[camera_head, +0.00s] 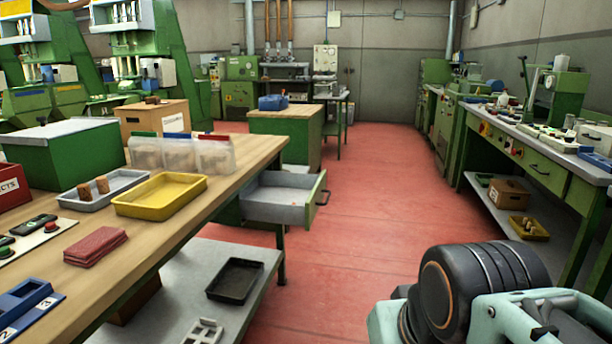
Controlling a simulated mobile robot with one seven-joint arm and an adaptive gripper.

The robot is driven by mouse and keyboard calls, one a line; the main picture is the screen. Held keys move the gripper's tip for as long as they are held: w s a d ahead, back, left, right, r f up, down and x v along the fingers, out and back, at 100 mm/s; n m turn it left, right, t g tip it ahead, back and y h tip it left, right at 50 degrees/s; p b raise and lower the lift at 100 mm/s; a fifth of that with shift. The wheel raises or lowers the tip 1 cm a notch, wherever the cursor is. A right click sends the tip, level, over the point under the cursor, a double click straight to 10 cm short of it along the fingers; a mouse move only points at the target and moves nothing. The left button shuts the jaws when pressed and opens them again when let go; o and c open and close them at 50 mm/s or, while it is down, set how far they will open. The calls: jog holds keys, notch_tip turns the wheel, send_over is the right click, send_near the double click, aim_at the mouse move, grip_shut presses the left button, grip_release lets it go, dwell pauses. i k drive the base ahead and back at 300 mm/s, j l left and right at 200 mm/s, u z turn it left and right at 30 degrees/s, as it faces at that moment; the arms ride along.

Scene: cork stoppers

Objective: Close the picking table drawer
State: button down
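The picking table (158,224) is a wooden-topped bench on the left. Its drawer (283,199) hangs open under the far right end of the tabletop. The drawer is grey inside with a green front panel (314,199) and a dark handle (323,197) facing right into the aisle. The inside that shows looks empty. Part of my arm, with a dark ribbed joint and pale green links, fills the lower right corner, apart from the drawer. My gripper is not in view.
The red floor aisle between the picking table and the right bench (541,140) is clear. A yellow tray (160,195) and clear bins (180,153) stand on the tabletop. A black tray (235,281) lies on the lower shelf. A smaller green bench (286,137) stands beyond the drawer.

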aim_at(270, 197)
jog(key=i+l, duration=0.2)
jog(key=i, duration=0.3)
jog(key=i+l+u, duration=0.1)
jog(key=i, duration=0.4)
jog(key=l, duration=0.1)
